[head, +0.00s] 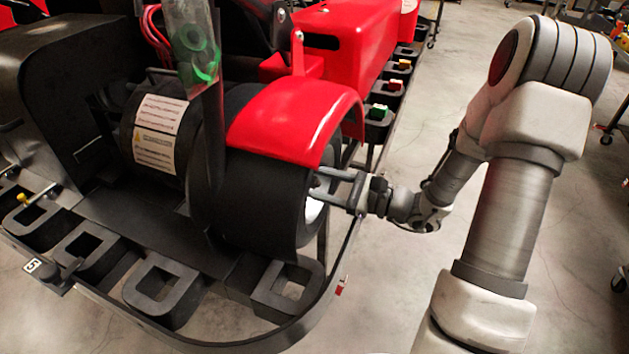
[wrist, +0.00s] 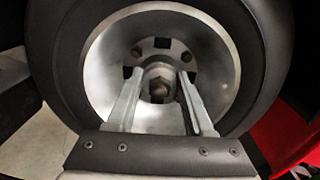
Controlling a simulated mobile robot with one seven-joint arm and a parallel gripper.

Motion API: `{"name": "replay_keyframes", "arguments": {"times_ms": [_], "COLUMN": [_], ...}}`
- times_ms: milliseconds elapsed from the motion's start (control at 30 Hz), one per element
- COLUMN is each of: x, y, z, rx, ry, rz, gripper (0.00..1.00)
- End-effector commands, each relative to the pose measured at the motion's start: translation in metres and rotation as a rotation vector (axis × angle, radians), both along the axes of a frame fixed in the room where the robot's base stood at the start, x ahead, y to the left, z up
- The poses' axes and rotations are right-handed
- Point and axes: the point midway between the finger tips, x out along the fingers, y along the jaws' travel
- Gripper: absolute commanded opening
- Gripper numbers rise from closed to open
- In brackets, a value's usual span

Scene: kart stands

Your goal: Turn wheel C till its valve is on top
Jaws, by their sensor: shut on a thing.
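The wheel under the red fender, which I take to be wheel C (head: 268,195), has a wide black tyre. I can read no letter on it. In the wrist view its pale metal rim (wrist: 218,62) faces me, with a hub nut (wrist: 158,82) in the middle and several dark holes around it. My gripper (head: 320,184) reaches into the rim from the right. In the wrist view its two fingers (wrist: 161,76) lie on either side of the hub nut, shut on the hub. I cannot make out the valve; the lower rim is partly hidden by my fingers.
The red fender (head: 300,122) arches close over the tyre. A black bumper rail (head: 345,262) curves around the kart's corner, below my gripper. Black square-holed blocks (head: 160,290) line the front.

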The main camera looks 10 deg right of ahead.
Motion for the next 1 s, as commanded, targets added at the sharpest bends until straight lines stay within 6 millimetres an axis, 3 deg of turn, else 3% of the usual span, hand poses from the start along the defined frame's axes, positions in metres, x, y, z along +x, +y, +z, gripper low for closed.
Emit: {"name": "replay_keyframes", "arguments": {"times_ms": [400, 800, 833, 1000], "x": [0.0007, 0.0006, 0.0006, 0.0007], "y": [-0.0009, -0.0012, -0.0012, -0.001], "z": [-0.005, -0.0021, -0.0021, -0.0019], "rx": [-0.208, -0.229, -0.229, -0.228], "ry": [-0.282, -0.31, -0.31, -0.309], "rz": [0.0, -0.001, -0.001, 0.0], "gripper": [0.0, 0.0, 0.57, 0.59]}}
